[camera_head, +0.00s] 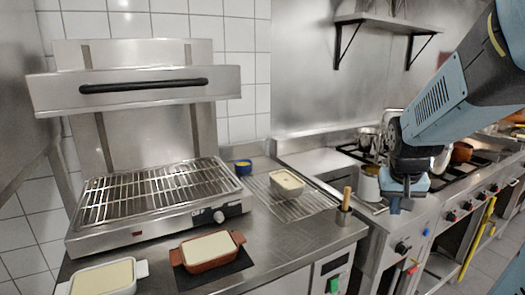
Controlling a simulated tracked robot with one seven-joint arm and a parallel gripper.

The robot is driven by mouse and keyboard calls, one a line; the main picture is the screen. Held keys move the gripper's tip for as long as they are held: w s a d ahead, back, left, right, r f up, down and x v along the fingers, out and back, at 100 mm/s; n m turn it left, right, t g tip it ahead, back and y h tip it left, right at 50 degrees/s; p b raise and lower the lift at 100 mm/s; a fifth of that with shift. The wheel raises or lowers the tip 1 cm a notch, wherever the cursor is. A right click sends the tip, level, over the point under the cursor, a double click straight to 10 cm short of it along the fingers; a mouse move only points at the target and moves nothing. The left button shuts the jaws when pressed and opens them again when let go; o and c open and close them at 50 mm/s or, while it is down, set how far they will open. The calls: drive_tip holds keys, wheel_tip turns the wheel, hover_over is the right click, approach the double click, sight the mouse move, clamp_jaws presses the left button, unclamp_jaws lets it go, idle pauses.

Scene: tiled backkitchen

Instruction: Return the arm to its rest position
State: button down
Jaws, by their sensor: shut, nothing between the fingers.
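My arm comes in from the upper right, blue and grey. My gripper (398,203) hangs at its end, pointing down in front of the stove's left part, to the right of the steel counter. Its fingers are small and dark in this view. They look closed, with nothing seen between them. The gripper stands clear of the dishes on the counter.
A salamander grill (150,200) stands on the steel counter (285,240). A brown dish (208,250), a white dish (103,278) and a cream dish (287,183) hold pale food. A wooden-handled tool (346,198) stands in a holder. The stove (455,200) carries several pots.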

drive_tip(key=s+a+r+n+t+y, duration=0.2)
drive_tip(key=s+a+r, duration=0.6)
drive_tip(key=s, duration=0.3)
drive_tip(key=shift+s+a+n, duration=0.25)
drive_tip(key=shift+s+n, duration=0.05)
drive_tip(key=shift+n, duration=0.1)
drive_tip(key=shift+r, duration=0.1)
idle(0.5)
